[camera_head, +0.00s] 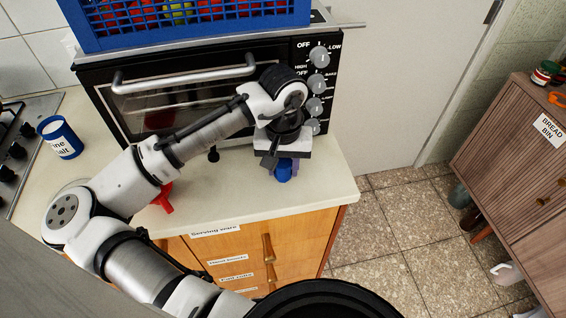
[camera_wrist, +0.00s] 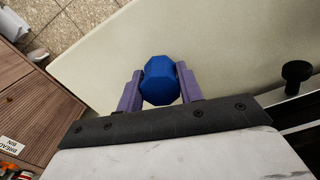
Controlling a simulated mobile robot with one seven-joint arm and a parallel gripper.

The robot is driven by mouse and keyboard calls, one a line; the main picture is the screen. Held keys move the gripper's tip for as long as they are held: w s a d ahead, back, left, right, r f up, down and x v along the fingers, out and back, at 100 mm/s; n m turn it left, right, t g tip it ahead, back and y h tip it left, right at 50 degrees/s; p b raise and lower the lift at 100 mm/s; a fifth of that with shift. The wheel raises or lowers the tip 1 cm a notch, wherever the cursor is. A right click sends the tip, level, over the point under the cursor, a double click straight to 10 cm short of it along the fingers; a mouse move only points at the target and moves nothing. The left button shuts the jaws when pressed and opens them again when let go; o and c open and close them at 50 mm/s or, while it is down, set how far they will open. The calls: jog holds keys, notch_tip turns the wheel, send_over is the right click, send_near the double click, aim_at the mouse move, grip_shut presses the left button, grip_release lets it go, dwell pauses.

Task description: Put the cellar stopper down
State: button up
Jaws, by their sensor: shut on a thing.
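The cellar stopper looks like a small blue faceted piece (camera_wrist: 160,80), held between the two purple fingers of my gripper (camera_wrist: 160,88) in the wrist view. My gripper is shut on it. In the head view the blue stopper (camera_head: 283,172) shows just below my gripper (camera_head: 284,168), over the right part of the pale countertop (camera_head: 235,198) in front of the oven. I cannot tell whether the stopper touches the counter or hangs a little above it.
A black oven (camera_head: 185,95) stands behind, with a blue crate (camera_head: 195,28) on top. A red object (camera_head: 165,198) lies left on the counter, and a blue fine salt tin (camera_head: 60,138) stands further left. The counter's right edge drops to a tiled floor (camera_head: 400,240).

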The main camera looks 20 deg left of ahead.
aim_at(283, 163)
jog(key=shift+f, duration=0.2)
jog(key=o, duration=1)
jog(key=shift+c, duration=0.2)
jog(key=shift+r, duration=0.2)
notch_tip(283, 163, up, 12)
jog(key=b, duration=0.1)
